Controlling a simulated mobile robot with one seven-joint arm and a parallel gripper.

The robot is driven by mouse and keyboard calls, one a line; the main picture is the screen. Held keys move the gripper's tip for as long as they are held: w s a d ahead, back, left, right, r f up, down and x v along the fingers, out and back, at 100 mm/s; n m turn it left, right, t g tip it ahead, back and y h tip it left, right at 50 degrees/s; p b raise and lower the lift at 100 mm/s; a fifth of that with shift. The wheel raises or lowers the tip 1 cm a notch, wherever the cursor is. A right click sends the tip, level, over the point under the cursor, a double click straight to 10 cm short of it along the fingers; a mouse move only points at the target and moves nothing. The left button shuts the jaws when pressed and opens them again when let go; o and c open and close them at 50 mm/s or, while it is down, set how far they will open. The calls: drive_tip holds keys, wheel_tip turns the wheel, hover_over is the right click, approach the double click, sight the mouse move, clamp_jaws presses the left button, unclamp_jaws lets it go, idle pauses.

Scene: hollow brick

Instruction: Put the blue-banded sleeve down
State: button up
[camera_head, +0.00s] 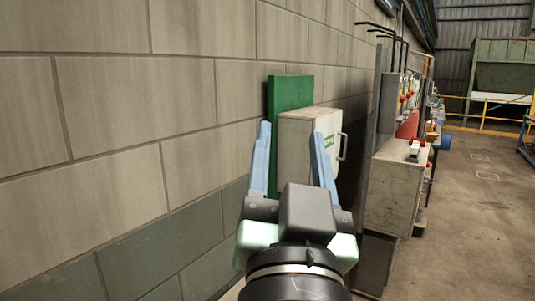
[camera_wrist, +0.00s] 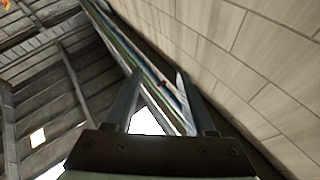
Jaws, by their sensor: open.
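My gripper (camera_head: 291,130) is open in the head view, its two pale blue fingers pointing up and standing wide apart. Nothing shows between the fingers. In the wrist view my gripper (camera_wrist: 159,75) also shows its two fingers apart and empty, with the wall and roof behind them. I see no blue-banded sleeve in either view; I cannot tell where it is.
A block wall (camera_head: 110,115) runs along the left. A white box with a handle (camera_head: 298,140) and a green panel (camera_head: 291,88) are on it, behind my fingers. A pale cabinet (camera_head: 395,192) stands further right. Open concrete floor (camera_head: 470,235) lies at the right.

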drive_tip(key=s+a+r+n+t+y, duration=0.1)
drive_tip(key=s+a+r+n+t, duration=0.1)
drive_tip(key=s+r, duration=0.5)
wheel_tip(320, 180, up, 2)
drive_tip(key=shift+s+a+r+n+t, duration=0.25)
drive_tip(key=shift+n+t, duration=0.45)
drive_tip(key=shift+t, duration=0.5)
drive_tip(key=shift+d, duration=0.1)
